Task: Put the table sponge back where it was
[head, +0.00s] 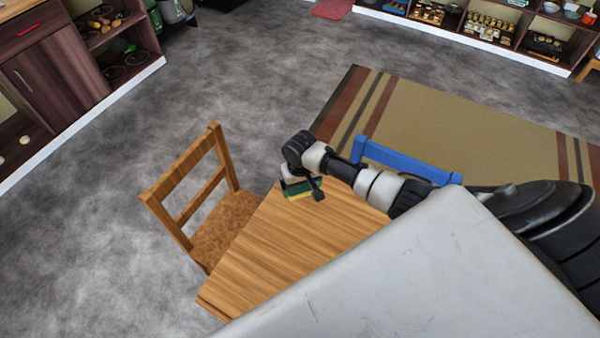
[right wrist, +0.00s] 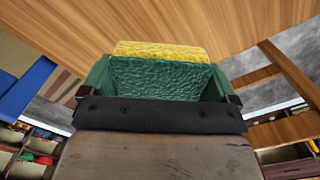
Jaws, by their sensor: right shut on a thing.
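The table sponge (head: 299,193) shows green and yellow at the end of my right arm, over the far left part of the wooden table (head: 262,252) in the head view. My right gripper (head: 303,185) is shut on it. In the right wrist view the sponge's rough green face (right wrist: 160,78) fills the space between the fingers of my right gripper (right wrist: 158,88), with a yellow part (right wrist: 160,51) beyond it. Wood grain shows past the sponge. I cannot tell whether the sponge touches the tabletop. My left gripper is not in view.
A wooden chair (head: 205,190) stands at the table's left side. A blue chair (head: 405,160) stands at its far side, near a striped rug (head: 460,125). Shelves (head: 490,28) line the back, and a dark cabinet (head: 60,80) stands at the left. Grey floor (head: 240,75) lies clear between.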

